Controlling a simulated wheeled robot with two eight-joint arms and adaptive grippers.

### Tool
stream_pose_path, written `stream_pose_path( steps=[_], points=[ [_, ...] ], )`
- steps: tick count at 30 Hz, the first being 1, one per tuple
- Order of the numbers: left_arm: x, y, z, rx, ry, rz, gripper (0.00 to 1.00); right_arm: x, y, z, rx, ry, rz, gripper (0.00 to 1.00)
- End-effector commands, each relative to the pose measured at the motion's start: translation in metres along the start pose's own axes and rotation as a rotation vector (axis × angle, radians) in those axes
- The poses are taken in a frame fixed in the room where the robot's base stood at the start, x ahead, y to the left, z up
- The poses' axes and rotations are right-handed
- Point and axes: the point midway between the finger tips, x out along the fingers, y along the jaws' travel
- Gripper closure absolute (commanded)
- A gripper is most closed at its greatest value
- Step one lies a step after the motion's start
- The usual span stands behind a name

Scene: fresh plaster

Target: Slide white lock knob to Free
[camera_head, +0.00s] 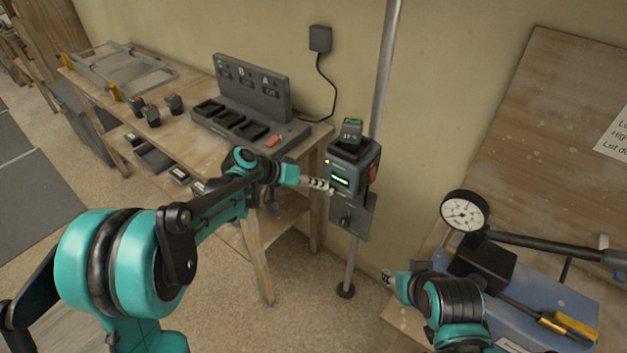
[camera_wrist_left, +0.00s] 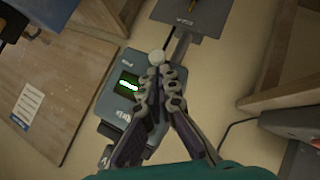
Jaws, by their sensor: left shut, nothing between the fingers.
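The dark grey device (camera_head: 352,165) with a lit green display is fixed to a pole. In the left wrist view, the device (camera_wrist_left: 108,92) appears turned about, with its display at left of the fingers. The round white lock knob (camera_wrist_left: 156,57) sits at the device's edge, just beyond my fingertips. My left gripper (camera_head: 331,189) is shut and empty at the device's front; in the wrist view its fingertips (camera_wrist_left: 158,72) meet right by the knob. Whether they touch it I cannot tell. The lettering by the knob is too small to read. My right gripper (camera_head: 388,277) is low at right, its jaws unclear.
A grey plate (camera_head: 362,222) hangs below the device. A workbench (camera_head: 182,138) with a charging rack (camera_head: 250,90) stands at left. A bench at right holds a dial gauge (camera_head: 463,213) and a blue tool base (camera_head: 540,300). The pole's foot (camera_head: 346,291) stands on open floor.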

Motion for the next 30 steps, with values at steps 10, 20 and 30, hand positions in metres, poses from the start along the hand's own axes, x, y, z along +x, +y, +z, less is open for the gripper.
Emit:
stream_pose_path(
  steps=[10, 20, 30],
  points=[
    [0.001, 0.001, 0.001, 0.000, 0.000, 0.000, 1.00, 0.000, 0.000, 0.000, 0.000, 0.000, 0.000, 0.60],
    [0.012, 0.025, 0.012, 0.001, -0.001, 0.000, 1.00, -0.003, 0.000, -0.002, 0.000, 0.000, 0.000, 0.60],
    [0.009, 0.026, 0.008, 0.000, -0.001, 0.000, 1.00, -0.006, 0.000, -0.004, 0.000, 0.000, 0.000, 0.60]
  ],
)
